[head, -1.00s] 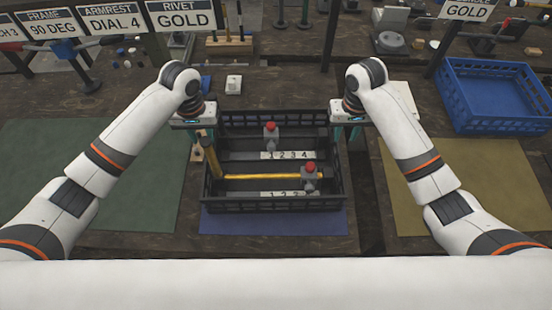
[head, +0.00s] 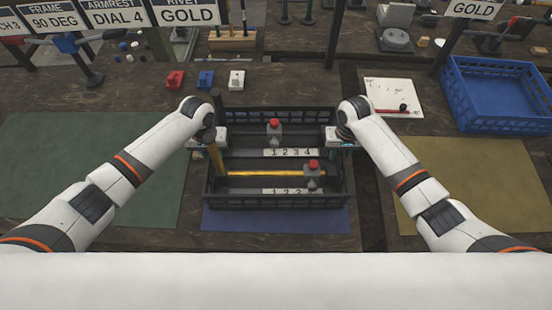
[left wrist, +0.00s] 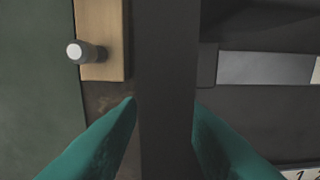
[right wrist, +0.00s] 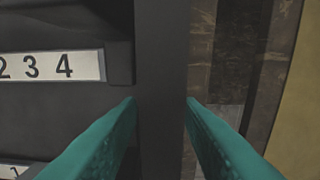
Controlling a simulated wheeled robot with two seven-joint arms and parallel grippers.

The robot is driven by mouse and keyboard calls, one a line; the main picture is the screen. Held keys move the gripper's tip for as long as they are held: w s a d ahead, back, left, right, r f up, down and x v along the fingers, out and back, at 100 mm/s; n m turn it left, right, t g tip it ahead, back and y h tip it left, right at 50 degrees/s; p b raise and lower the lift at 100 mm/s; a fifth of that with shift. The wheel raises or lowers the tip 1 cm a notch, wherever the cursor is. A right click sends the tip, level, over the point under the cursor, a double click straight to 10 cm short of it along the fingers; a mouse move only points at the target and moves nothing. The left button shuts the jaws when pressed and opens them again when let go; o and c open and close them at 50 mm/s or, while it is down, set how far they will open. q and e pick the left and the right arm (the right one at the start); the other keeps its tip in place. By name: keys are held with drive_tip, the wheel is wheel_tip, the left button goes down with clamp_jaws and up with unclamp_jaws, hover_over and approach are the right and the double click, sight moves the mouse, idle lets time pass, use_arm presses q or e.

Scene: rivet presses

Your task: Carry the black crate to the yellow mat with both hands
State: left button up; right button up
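The black crate (head: 279,203) stands over the blue mat (head: 275,220) in front of me. It holds two grey parts with red knobs (head: 274,134), a long yellow bar (head: 262,173) and number strips. My left gripper (head: 207,142) is at the crate's left wall, with its teal fingers (left wrist: 164,105) on either side of the wall and against it. My right gripper (head: 345,140) is likewise at the right wall, its fingers (right wrist: 161,105) pressed close to both sides. In the head view the fingertips are largely hidden. The yellow mat (head: 470,190) lies to the right.
A blue crate (head: 495,125) stands behind the yellow mat. A white sheet (head: 394,97) with a red pen lies behind my right arm. Small red, blue and white blocks (head: 205,79) stand behind the crate. The green mat (head: 85,150) is at left. The yellow mat is bare.

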use_arm(q)
drive_tip(key=shift+f, duration=0.1)
use_arm(e)
drive_tip(key=shift+f, duration=0.15)
use_arm(q)
clamp_jaws()
use_arm(e)
clamp_jaws()
use_arm(q)
drive_tip(key=shift+w, duration=0.1)
use_arm(e)
drive_tip(key=shift+w+r, duration=0.1)
drive_tip(key=shift+r, duration=0.1)
